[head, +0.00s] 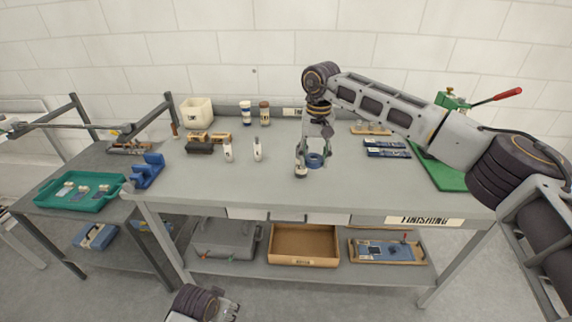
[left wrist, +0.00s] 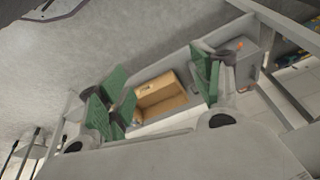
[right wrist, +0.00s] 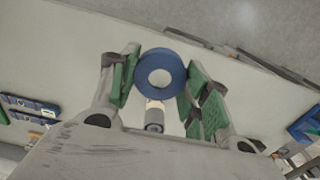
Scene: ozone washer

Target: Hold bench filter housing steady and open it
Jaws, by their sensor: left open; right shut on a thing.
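In the right wrist view the blue ring (right wrist: 160,74) sits between the green finger pads. A small pale cylinder with a dark grey end (right wrist: 154,115) shows beside it, nearer the palm. My left gripper (head: 233,306) is open and empty, low in front of the bench.
Two white bottles (head: 257,150) stand left of the ring. A blue stand (head: 148,170) is at the bench's left end. Blue trays (head: 387,148) and a green mat (head: 440,170) lie right. A wooden tray (head: 303,245) is on the lower shelf. The front bench top is mostly clear.

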